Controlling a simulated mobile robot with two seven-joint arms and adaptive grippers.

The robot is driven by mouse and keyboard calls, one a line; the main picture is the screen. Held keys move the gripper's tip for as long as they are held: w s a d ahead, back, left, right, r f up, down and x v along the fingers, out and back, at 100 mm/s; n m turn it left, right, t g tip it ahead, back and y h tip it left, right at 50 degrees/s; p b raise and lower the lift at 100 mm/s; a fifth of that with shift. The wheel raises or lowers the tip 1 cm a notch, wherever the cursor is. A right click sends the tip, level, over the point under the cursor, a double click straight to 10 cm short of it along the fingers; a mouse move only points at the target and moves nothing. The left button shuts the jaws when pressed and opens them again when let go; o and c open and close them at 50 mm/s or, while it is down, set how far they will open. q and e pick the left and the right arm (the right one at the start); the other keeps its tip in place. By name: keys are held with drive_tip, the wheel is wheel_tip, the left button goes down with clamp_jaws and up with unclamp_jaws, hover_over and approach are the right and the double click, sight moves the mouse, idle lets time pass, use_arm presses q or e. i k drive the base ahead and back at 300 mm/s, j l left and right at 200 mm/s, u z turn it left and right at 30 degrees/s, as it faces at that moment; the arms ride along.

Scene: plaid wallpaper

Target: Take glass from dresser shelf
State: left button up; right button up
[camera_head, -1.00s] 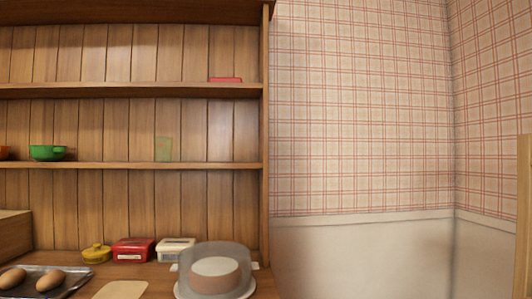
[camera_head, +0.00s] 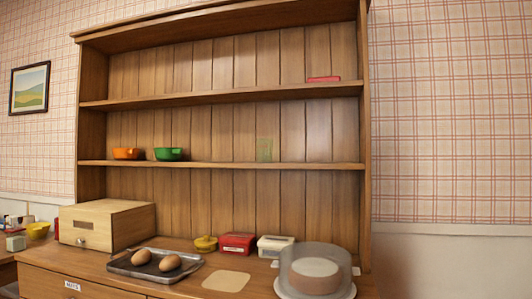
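Neither of my grippers shows in the head view.
Below on the dresser top are a wooden box (camera_head: 100,222), a tray (camera_head: 118,263) with two egg-like objects, a red box (camera_head: 237,243), a white box (camera_head: 274,246) and a domed cake stand (camera_head: 316,272).

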sight(264, 146)
drive_tip(key=i+j+z, duration=0.1)
drive_tip(key=j, duration=0.25)
drive_tip(key=i+j, duration=0.15)
drive_tip(key=j, duration=0.2)
drive_tip(key=i+j+z, duration=0.15)
drive_tip(key=j, duration=0.2)
drive_tip(key=i+j+z, duration=0.1)
drive_tip(key=j, duration=0.25)
